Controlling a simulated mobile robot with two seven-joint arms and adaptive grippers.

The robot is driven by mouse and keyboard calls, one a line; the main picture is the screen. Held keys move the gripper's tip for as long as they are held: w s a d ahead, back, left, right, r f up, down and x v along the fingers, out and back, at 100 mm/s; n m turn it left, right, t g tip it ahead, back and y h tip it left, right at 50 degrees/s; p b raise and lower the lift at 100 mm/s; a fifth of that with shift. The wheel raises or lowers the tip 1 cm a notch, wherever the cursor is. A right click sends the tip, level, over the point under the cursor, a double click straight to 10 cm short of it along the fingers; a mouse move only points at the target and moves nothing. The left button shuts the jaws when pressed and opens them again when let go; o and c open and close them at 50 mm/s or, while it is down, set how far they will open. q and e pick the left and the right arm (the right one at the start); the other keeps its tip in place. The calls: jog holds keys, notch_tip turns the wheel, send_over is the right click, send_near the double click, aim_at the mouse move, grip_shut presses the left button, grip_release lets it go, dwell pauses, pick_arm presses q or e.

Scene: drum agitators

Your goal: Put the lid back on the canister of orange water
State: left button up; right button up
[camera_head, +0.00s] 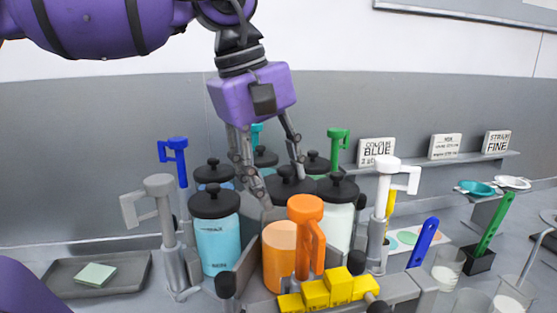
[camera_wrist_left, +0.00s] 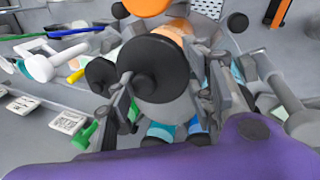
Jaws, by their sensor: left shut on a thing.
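The canister of orange water (camera_head: 278,258) stands in the middle of the cluster, behind an orange-handled agitator (camera_head: 306,215) that hides part of it. My left gripper (camera_head: 283,192) points down over the cluster and is shut on a black knobbed lid (camera_head: 291,184). The lid shows large between the fingers in the left wrist view (camera_wrist_left: 160,68). There, orange (camera_wrist_left: 175,27) shows past the lid's upper edge, so the lid covers only part of the canister in that view. In the head view the lid appears above and slightly behind the orange canister; whether they touch is unclear. My right gripper is not in view.
Lidded canisters crowd around: a cyan one (camera_head: 217,245) on the left and a pale one (camera_head: 338,215) on the right. Grey (camera_head: 165,230) and white (camera_head: 386,200) agitators stand at the sides. Yellow blocks (camera_head: 328,290) sit in front. A tray (camera_head: 60,270) lies left.

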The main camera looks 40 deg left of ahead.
pick_arm(q)
jog(key=shift+s+a+x, duration=0.1)
jog(key=shift+s+x, duration=0.05)
jog(key=shift+x, duration=0.6)
jog(key=shift+s+a+x, duration=0.1)
jog(key=shift+s+x, duration=0.05)
jog(key=shift+x, duration=0.6)
jog(key=shift+s+a+x, duration=0.1)
jog(key=shift+s+x, duration=0.05)
jog(key=shift+x, duration=0.6)
jog(key=shift+f, duration=0.35)
dwell(0.4)
jog(key=o, duration=1.1)
jog(key=o, duration=0.5)
jog(key=shift+c, duration=0.2)
jog(key=shift+r, duration=0.15)
jog(key=shift+r+b, duration=0.45)
jog(key=shift+r, duration=2.95)
